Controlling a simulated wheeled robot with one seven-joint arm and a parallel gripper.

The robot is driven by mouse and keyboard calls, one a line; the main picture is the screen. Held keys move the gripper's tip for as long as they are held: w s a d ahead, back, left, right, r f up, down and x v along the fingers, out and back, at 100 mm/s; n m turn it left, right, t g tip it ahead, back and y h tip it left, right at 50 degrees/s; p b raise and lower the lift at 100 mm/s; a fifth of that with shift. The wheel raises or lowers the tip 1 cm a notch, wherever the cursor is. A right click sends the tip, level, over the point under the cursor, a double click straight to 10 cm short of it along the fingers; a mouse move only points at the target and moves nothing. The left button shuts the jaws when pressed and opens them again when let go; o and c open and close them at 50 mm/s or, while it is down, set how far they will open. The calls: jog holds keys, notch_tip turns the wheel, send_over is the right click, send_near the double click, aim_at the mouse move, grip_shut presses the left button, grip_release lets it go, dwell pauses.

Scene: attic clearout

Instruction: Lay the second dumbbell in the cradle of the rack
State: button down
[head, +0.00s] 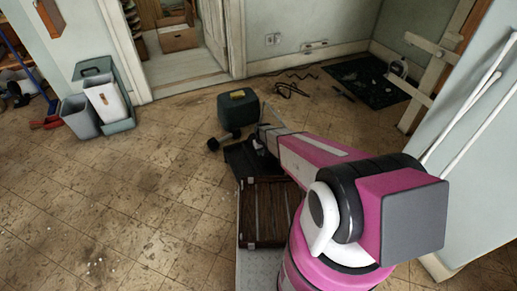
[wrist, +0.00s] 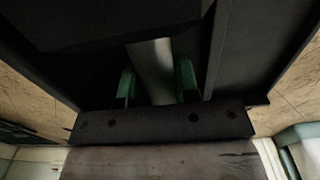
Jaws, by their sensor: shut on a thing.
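My gripper (wrist: 157,85) shows in the wrist view as two green fingers, shut on a grey bar (wrist: 150,65) between them. The bar looks like a dumbbell's handle; its ends are lost in shadow. In the head view my gripper is mostly hidden at the end of my pink arm, over a dark, low object (head: 238,160) that may be the rack. A black dumbbell (head: 222,140) shows just left of it, by a dark green box. I cannot tell whether this is the held dumbbell. The cradle cannot be made out.
The dark green box (head: 238,108) stands behind the dumbbell. A brown slatted case (head: 266,212) lies nearer me. Grey and white bins (head: 95,108) stand at the left wall. A dark mat (head: 365,82) and cable (head: 290,88) lie at the back.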

jog(key=shift+f, duration=1.95)
jog(key=shift+f, duration=0.2)
jog(key=c, duration=0.8)
grip_release()
jog(key=shift+c, duration=0.2)
jog(key=shift+r, duration=0.1)
notch_tip(320, 180, up, 12)
jog(key=shift+r, duration=0.1)
